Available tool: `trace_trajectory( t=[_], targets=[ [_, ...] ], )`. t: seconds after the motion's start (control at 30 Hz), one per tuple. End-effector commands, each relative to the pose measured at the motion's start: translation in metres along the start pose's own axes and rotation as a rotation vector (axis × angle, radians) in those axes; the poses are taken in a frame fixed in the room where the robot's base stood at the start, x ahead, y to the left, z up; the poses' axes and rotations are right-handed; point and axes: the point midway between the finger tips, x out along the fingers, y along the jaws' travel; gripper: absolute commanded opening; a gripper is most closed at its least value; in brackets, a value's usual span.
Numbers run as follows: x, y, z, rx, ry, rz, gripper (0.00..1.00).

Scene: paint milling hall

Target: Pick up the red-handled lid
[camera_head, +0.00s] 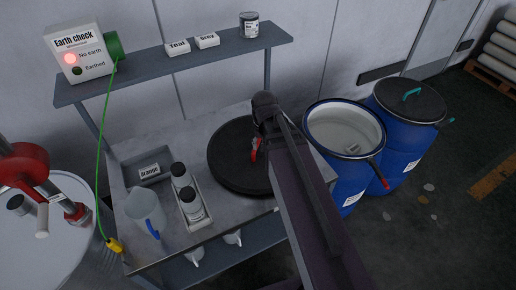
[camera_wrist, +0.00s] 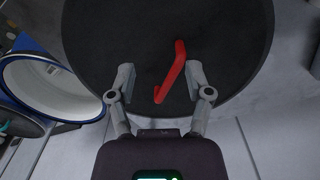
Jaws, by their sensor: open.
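The red-handled lid (camera_head: 232,172) is a large round black disc lying on the grey bench, partly covered by my arm in the head view. In the wrist view the lid (camera_wrist: 110,40) fills the top middle, and its red bar handle (camera_wrist: 171,74) runs at a slant. My gripper (camera_wrist: 160,76) is open, one finger on each side of the handle, with no contact visible. In the head view only a bit of the red handle (camera_head: 254,154) shows beside my arm, and the fingertips are hidden. I cannot tell the height of the fingers over the lid.
An open blue drum (camera_head: 345,172) stands right of the bench, with a closed drum (camera_head: 408,98) with a teal-handled lid behind it. A jug (camera_head: 145,208) and a tray of bottles stand left of the lid. A shelf (camera_head: 180,66) with an earth check box (camera_head: 78,52) spans the back.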

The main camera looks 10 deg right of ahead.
Motion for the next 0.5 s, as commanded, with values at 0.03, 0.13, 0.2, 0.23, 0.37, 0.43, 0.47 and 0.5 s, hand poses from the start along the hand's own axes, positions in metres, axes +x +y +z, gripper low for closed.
trace_trajectory(
  t=[0.03,0.13,0.2,0.23,0.37,0.43,0.47,0.5],
  targets=[
    [-0.007,-0.003,-0.022,0.042,0.0,0.0,0.65],
    [-0.015,-0.005,-0.05,0.134,0.0,0.0,0.65],
    [-0.019,-0.007,-0.069,0.197,0.0,-0.001,0.65],
    [-0.021,-0.008,-0.077,0.223,0.0,-0.001,0.65],
    [-0.027,-0.01,-0.102,0.316,0.0,-0.001,0.65],
    [-0.029,-0.01,-0.11,0.349,0.0,-0.001,0.65],
    [-0.029,-0.01,-0.113,0.361,0.0,-0.001,0.65],
    [-0.029,-0.011,-0.115,0.372,0.0,-0.001,0.65]
  ],
)
